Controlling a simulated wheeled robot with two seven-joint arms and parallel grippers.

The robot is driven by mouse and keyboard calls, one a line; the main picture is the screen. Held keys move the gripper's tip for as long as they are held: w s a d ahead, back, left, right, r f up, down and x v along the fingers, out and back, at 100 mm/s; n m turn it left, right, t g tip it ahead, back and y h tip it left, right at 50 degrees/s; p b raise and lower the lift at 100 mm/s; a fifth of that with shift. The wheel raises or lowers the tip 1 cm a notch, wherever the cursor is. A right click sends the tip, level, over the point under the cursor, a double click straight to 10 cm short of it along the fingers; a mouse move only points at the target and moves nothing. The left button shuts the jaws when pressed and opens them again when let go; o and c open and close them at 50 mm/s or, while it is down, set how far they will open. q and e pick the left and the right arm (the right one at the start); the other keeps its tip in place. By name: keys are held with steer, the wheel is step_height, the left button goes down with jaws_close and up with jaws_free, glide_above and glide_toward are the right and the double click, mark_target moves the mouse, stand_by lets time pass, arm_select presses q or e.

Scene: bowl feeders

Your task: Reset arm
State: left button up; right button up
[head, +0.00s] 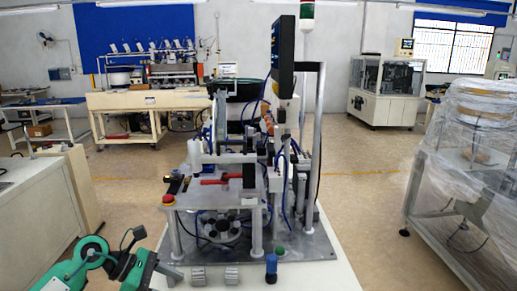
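My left arm (92,253), green with dark grey parts, comes in at the bottom left corner. Its end reaches the near left edge of the machine's white base. I cannot make out its fingers or whether they hold anything. My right arm and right gripper are not in view. The bowl feeder machine (233,187) stands upright in the middle, with a metal table plate, blue tubes and a dark screen (283,55) on top. A red-handled part (215,181) lies on the table plate.
Two small grey blocks (231,274) and a blue and black cylinder (271,267) stand at the machine's front edge. A red button (168,199) sits at its left. A white cabinet (35,215) is at left; a plastic-wrapped rack (470,170) is at right. Floor between is open.

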arm_select(q)
steer(key=d+r+n+t+h, duration=0.6)
steer(key=r+n+t, duration=0.2)
steer(key=n+t, duration=0.8)
steer(key=s+a+f+n+y, duration=0.2)
steer(key=a+f+n+y, duration=0.35)
steer(key=n+y, duration=0.55)
steer(key=s+a+f+n+y, duration=0.3)
steer(key=a+f+n+y, duration=0.3)
steer(key=n, duration=0.9)
steer(key=s+d+f+n+g, duration=0.2)
steer(key=s+f+n+g, duration=0.2)
steer(key=s+f+g, duration=0.45)
steer(key=s+d+f+n+g, duration=0.1)
steer(key=s+f+n+g, duration=0.4)
steer(key=s+f, duration=0.65)
steer(key=s+f+m+g+p, duration=0.1)
steer(key=s+f+g+p, duration=0.2)
steer(key=f, duration=2.1)
steer(key=s+a+f+p, duration=0.3)
steer(key=s+f, duration=1.3)
steer(key=s, duration=0.3)
steer(key=shift+s+a+f+h+p, duration=0.15)
steer(key=shift+s+f+h+p, duration=0.15)
steer(key=shift+f, duration=0.1)
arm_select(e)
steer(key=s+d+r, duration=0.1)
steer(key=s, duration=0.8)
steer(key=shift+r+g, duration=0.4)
